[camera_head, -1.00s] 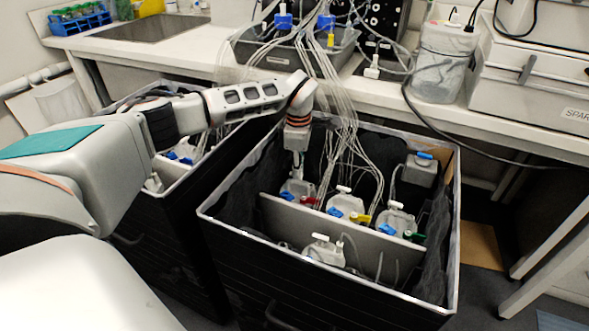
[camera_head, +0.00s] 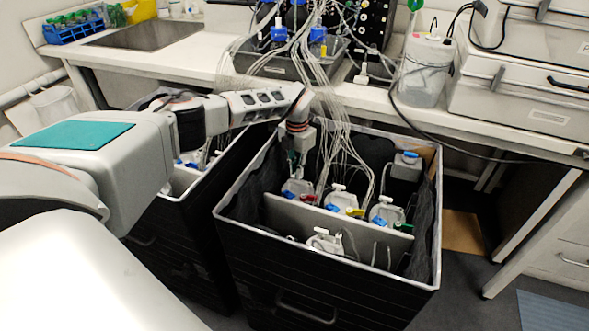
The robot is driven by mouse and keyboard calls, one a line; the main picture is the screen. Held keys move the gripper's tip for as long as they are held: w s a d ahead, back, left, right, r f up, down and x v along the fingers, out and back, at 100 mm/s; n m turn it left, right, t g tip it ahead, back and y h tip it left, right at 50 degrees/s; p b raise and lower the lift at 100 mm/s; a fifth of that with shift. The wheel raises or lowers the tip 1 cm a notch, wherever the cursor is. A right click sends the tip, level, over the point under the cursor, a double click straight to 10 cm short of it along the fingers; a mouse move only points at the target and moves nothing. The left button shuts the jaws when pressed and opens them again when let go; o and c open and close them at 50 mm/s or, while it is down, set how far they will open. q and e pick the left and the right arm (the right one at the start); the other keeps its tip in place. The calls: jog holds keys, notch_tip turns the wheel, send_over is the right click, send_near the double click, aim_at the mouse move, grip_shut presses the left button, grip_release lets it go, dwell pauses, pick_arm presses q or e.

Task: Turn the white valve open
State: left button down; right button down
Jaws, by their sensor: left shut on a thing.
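My left gripper (camera_head: 292,170) reaches down into the open black bin (camera_head: 300,275) from above. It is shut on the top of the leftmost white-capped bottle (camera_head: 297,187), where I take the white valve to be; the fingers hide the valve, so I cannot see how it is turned. That bottle has a blue fitting and a red fitting (camera_head: 308,198) at its sides. Similar bottles with white valve handles stand to its right (camera_head: 340,195) and further right (camera_head: 385,212). Another stands in front of the grey divider (camera_head: 324,241). My right gripper is not in view.
Thin clear tubes (camera_head: 335,110) hang from the bench into the bin, close beside my left gripper. A second black bin (camera_head: 180,240) stands to the left. The white bench (camera_head: 180,65) runs behind, with a clear canister (camera_head: 424,72) on it.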

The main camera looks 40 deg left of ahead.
pick_arm(q)
jog(key=n+p, duration=0.1)
jog(key=n, duration=0.3)
jog(key=shift+a, duration=0.1)
jog(key=shift+p, duration=0.3)
jog(key=shift+n, duration=0.3)
jog(key=c, duration=2.4)
grip_release()
notch_tip(320, 180, up, 12)
jog(key=shift+f, duration=0.1)
